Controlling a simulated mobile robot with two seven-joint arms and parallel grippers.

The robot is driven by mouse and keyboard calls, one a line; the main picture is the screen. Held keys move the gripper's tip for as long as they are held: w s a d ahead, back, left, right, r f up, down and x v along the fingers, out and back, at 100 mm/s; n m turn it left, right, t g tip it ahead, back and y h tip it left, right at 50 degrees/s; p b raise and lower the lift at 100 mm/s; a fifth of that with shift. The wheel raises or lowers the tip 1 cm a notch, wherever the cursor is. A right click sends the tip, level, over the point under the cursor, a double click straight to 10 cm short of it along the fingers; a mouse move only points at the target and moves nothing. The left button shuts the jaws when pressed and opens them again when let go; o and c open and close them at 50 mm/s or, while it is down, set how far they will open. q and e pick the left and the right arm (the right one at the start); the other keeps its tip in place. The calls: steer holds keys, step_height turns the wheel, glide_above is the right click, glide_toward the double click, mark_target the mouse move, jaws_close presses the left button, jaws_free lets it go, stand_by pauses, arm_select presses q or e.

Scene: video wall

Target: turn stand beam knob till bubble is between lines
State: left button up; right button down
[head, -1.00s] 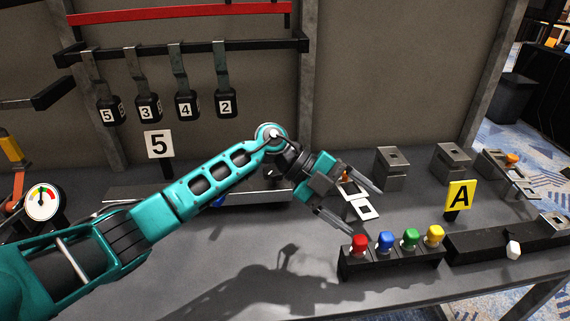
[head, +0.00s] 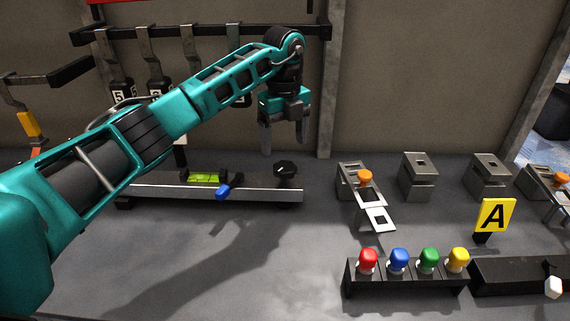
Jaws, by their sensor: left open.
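The stand beam (head: 262,194) is a long grey bar lying on the table at the left middle. A black knob (head: 285,168) sits on its right end. A green level vial (head: 205,177) is on the beam; its bubble and lines are too small to make out. A blue handle (head: 224,191) sticks out at the front of the beam. My left gripper (head: 284,148) points down, open and empty, above and just behind the knob, apart from it as far as I can tell. My right gripper is out of view.
A rack with hanging numbered weights (head: 155,92) is behind my left arm. A block with red, blue, green and yellow knobs (head: 405,276) stands front right. Grey metal blocks (head: 418,177) and a yellow A sign (head: 494,216) are at right. The front middle table is clear.

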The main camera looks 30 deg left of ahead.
mark_target(284, 166)
arm_select(q)
step_height(284, 166, down, 7)
steer(key=shift+r+b, duration=0.1)
steer(key=shift+b, duration=0.25)
steer(key=c, duration=1.1)
